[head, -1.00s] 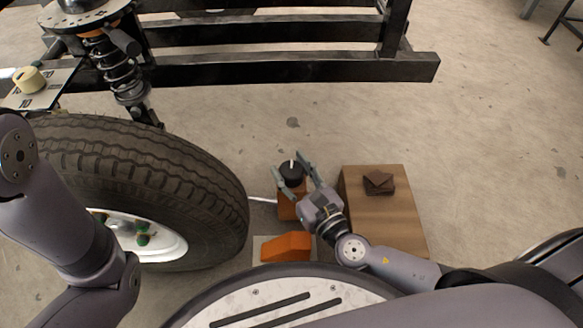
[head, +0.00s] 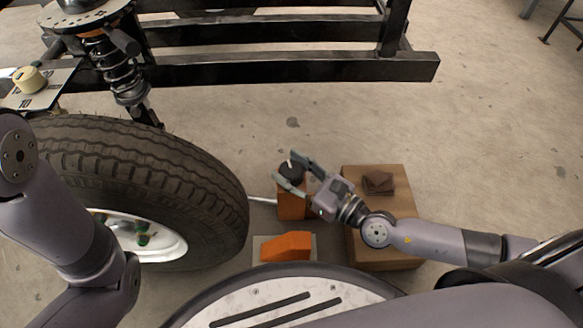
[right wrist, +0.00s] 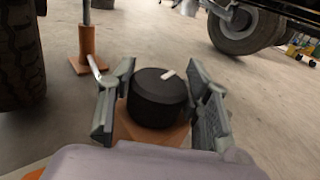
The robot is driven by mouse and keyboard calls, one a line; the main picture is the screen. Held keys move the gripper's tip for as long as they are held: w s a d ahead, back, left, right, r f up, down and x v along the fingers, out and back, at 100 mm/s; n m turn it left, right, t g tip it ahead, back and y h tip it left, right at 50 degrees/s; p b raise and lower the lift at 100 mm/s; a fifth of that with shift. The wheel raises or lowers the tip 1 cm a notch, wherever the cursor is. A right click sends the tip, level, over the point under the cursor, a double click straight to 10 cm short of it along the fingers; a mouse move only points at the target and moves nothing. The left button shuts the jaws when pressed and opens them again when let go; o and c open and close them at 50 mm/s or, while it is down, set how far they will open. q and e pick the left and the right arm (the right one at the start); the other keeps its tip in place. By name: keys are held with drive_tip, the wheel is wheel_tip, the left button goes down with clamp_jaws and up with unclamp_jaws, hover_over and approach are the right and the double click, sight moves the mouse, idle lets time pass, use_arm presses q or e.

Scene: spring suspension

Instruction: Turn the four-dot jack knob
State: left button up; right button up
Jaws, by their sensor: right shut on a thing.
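The jack knob (head: 290,173) is a black round knob with a white mark on top, on an orange jack body (head: 292,205) right of the tire. No dots on it can be made out. My right gripper (head: 292,171) has one finger on each side of the knob and is shut on it. In the right wrist view the knob (right wrist: 156,100) sits between the two grey fingers (right wrist: 160,100), its white mark toward the upper right. My left arm shows at the left edge, but its gripper is out of view.
A large tire (head: 170,165) stands left of the jack, with a thin light rod between them. A wooden block (head: 400,215) with dark pieces on top is to the right. An orange wedge (head: 286,247) lies nearer. A black frame (head: 290,68) is beyond.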

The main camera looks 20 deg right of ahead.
drive_tip(key=n+g+y, duration=0.4)
drive_tip(key=g+y, duration=0.1)
drive_tip(key=shift+w+d+r+n, duration=0.1)
drive_tip(key=shift+w+n, duration=0.1)
drive_tip(key=shift+n, duration=0.1)
drive_tip(key=n+g+y, duration=0.1)
drive_tip(key=n+g, duration=0.2)
drive_tip(key=g, duration=0.1)
drive_tip(key=n+g+y+p, duration=0.1)
drive_tip(key=n+g+y, duration=0.1)
drive_tip(key=n+g, duration=0.1)
drive_tip(key=shift+g, duration=0.9)
drive_tip(key=n+g, duration=0.2)
drive_tip(key=g, duration=0.1)
drive_tip(key=n+g, duration=0.2)
drive_tip(key=g, duration=0.1)
drive_tip(key=shift+g+h+b, duration=0.3)
drive_tip(key=shift+g, duration=0.1)
drive_tip(key=shift+s+n+g+h, duration=0.15)
drive_tip(key=shift+n+g+h, duration=0.85)
drive_tip(key=shift+n+g, duration=0.8)
drive_tip(key=shift+a+g, duration=0.2)
drive_tip(key=shift+g, duration=0.3)
drive_tip(key=o, duration=1.2)
drive_tip(key=shift+d+t, duration=0.15)
drive_tip(key=shift+t, duration=0.15)
